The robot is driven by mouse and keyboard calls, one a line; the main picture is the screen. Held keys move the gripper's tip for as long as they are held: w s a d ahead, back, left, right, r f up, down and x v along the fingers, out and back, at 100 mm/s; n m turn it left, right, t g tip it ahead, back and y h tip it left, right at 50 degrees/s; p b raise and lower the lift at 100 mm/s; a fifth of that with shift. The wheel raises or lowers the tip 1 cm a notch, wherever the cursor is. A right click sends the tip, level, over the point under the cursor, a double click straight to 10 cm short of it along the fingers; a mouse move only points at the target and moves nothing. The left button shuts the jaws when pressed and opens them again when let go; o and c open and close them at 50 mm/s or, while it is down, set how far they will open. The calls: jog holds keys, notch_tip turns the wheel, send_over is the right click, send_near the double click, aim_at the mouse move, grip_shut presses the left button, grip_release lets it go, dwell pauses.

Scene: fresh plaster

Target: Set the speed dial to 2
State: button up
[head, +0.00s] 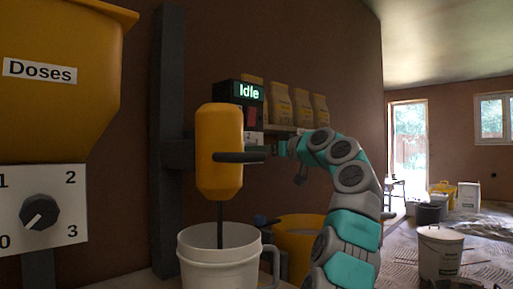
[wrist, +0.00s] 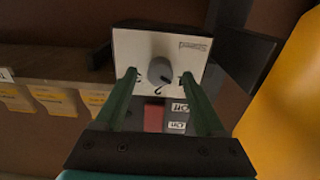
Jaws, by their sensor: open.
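The speed dial (wrist: 160,71) is a grey knob on a pale plate (wrist: 133,45) with an upside-down label, seen in the wrist view. A dark mark like a 2 (wrist: 158,91) is just below the knob. Other numbers and the pointer's exact setting cannot be read. My gripper (wrist: 159,76) is open, with a green finger on each side of the knob and no clear contact. In the head view my gripper (head: 277,148) is beside the mixer's control box, and the knob is not clearly visible there.
The mixer's yellow body (head: 219,150) hangs over a white bucket (head: 207,252). Its display (head: 249,92) reads Idle. A red switch (wrist: 154,117) is close below the dial, by On and Off labels. A separate Doses dial (head: 39,212) is at left. Bags (head: 280,105) line a shelf.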

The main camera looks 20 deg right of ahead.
jog(key=shift+x, duration=0.8)
jog(key=shift+c, duration=0.4)
grip_shut()
